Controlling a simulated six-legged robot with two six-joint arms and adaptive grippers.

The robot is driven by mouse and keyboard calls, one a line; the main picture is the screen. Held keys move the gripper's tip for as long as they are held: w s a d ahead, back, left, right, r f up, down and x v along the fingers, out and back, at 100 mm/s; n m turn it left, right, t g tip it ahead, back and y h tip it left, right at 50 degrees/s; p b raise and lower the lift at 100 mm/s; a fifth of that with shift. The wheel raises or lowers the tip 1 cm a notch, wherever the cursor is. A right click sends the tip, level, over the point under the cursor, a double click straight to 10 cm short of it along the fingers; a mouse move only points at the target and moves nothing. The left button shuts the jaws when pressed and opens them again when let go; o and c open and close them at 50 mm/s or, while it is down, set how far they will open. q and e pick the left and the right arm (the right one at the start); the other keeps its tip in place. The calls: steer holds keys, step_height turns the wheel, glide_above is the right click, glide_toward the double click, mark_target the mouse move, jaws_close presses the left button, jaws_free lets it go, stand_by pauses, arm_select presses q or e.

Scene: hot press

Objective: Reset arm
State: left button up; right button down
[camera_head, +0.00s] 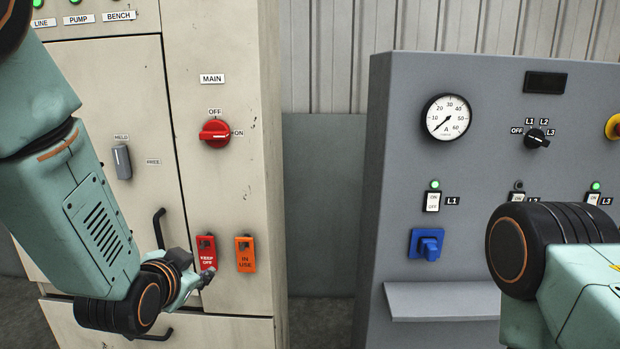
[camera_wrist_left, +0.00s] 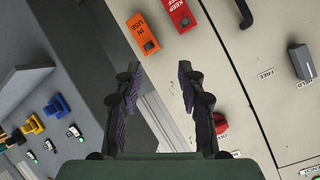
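My left arm (camera_head: 95,215) comes in from the left in the head view. Its gripper (camera_head: 207,278) is in front of the cream cabinet, near the red KEEP OFF tag (camera_head: 206,254), and partly hidden by its wrist. In the left wrist view the two fingers (camera_wrist_left: 158,70) stand apart with nothing held between them. The orange IN USE tag (camera_head: 245,254) hangs beside the red tag; both also show beyond the fingertips in the left wrist view, orange (camera_wrist_left: 145,34) and red (camera_wrist_left: 179,15). Part of my right arm (camera_head: 560,260) shows at the lower right; its gripper is out of view.
The cream cabinet (camera_head: 228,190) has a red MAIN switch (camera_head: 215,133) lying horizontal toward ON, a grey HELD/FREE lever (camera_head: 122,161) and a black door handle (camera_head: 159,228).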

arm_select(q)
steer(key=s+a+f+n+g+b, duration=0.1)
steer(key=s+f+n+g, duration=0.2)
steer(key=s+f, duration=0.55)
steer(key=s+f+n+g+b, duration=0.15)
steer(key=s+f, duration=0.35)
steer(key=f, duration=0.6)
steer(key=s+f+n+g+b, duration=0.1)
steer(key=s+f+g, duration=0.3)
steer(key=s+f, duration=0.4)
steer(key=s+f+n+g+b, duration=0.1)
steer(key=s+f+g, duration=0.3)
steer(key=s, duration=1.2)
step_height(320, 180, down, 4)
steer(key=shift+s+a+f, duration=0.1)
steer(key=shift+s+a, duration=0.2)
steer(key=shift+s, duration=0.05)
steer(key=shift+n, duration=0.25)
